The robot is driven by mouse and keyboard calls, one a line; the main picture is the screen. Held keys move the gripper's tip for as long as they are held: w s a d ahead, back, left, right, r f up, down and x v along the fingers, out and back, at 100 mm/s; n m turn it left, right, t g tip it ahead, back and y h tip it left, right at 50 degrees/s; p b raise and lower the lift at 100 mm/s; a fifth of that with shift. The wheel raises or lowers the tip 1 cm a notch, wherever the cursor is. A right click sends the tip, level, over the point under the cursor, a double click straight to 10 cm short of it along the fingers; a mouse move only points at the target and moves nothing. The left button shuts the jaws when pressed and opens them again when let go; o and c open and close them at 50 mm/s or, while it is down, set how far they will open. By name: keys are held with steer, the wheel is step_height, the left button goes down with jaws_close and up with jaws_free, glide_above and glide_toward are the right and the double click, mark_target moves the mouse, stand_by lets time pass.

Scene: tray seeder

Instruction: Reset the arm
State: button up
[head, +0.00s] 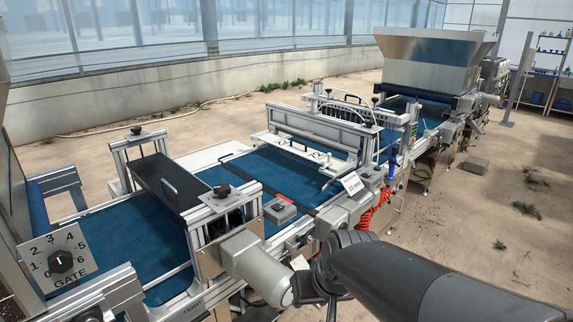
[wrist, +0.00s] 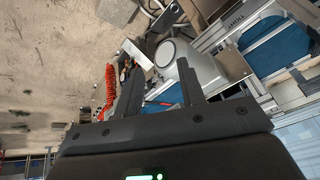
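My arm reaches in from the bottom right of the head view, and my gripper (head: 322,292) is beside the near side of the seeder line, close to a grey motor housing (head: 258,268). In the wrist view my gripper (wrist: 160,72) has its two dark fingers apart, with nothing held between them. The rounded grey housing (wrist: 187,62) shows just beyond the fingertips; I cannot tell whether they touch it.
The seeder line with its blue belt (head: 150,230) runs from lower left to upper right. A gate dial (head: 62,262), a red-buttoned box (head: 280,210), an orange coiled hose (head: 372,210) and a metal hopper (head: 430,60) show. Open sandy floor (head: 470,240) lies to the right.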

steer(key=s+d+r+m+t+h, duration=0.1)
steer(key=s+d+r+h, duration=0.1)
steer(key=s+d+r, duration=0.4)
steer(key=s+d, duration=0.2)
steer(key=d, duration=0.2)
steer(key=shift+s+m, duration=0.15)
steer(key=shift+m, duration=0.25)
steer(key=shift+r, duration=0.1)
stand_by(2.2)
